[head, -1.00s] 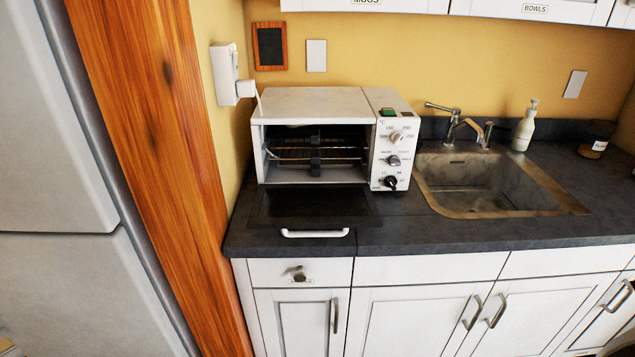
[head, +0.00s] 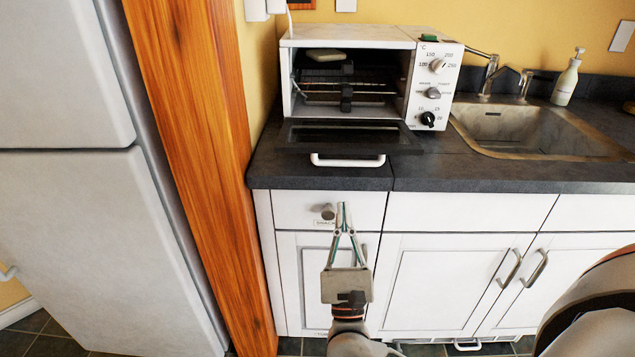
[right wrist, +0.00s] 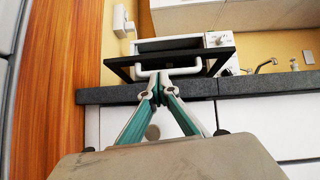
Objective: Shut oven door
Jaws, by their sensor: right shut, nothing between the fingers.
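The white toaster oven (head: 345,37) stands on the dark counter at the back. Its door (head: 345,137) is folded down open, with a white handle (head: 347,161) along its front edge. The inside with its racks shows. My right gripper (head: 343,205) is shut and empty, in front of the drawer below the door handle. In the right wrist view the door (right wrist: 122,68) juts out above my fingertips (right wrist: 157,82), and the handle (right wrist: 170,45) shows just beyond them. I cannot tell whether they touch it. My left gripper is not in view.
A sink (head: 530,128) and a soap bottle (head: 567,80) are to the right of the oven. A wooden panel (head: 205,150) and a fridge (head: 80,190) stand at the left. White cabinets (head: 450,285) fill the space below the counter (head: 480,172).

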